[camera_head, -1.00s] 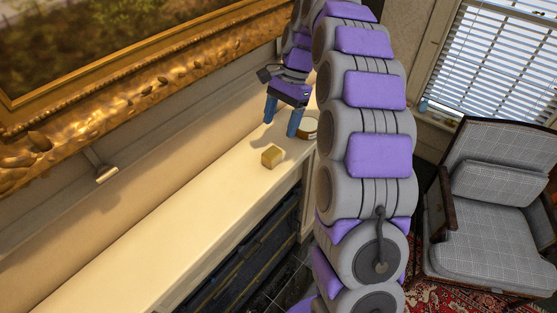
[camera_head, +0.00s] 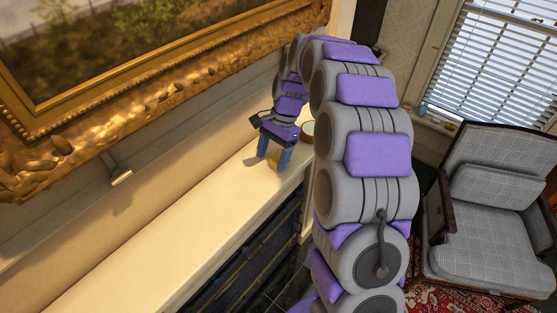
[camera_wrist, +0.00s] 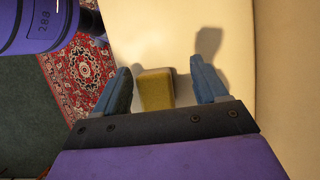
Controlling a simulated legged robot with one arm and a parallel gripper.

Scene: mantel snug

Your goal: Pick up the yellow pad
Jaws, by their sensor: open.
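The yellow pad (camera_wrist: 156,91) is a small mustard-yellow block on the cream mantel shelf. In the wrist view it sits between the two blue fingers of my gripper (camera_wrist: 162,88), with a gap on each side. In the head view the yellow pad (camera_head: 273,160) is partly hidden behind the fingers of my gripper (camera_head: 274,157), which point down at the shelf. My gripper is open and empty. The pad is a little nearer the left finger in the wrist view; contact with either finger does not show.
The mantel shelf (camera_head: 150,235) is clear to the left. A round, gold-rimmed item (camera_head: 308,131) stands just beyond the pad, partly hidden by my arm. A gilt picture frame (camera_head: 160,95) hangs along the wall. A grey armchair (camera_head: 485,230) stands at the right, on a red patterned rug (camera_wrist: 82,68).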

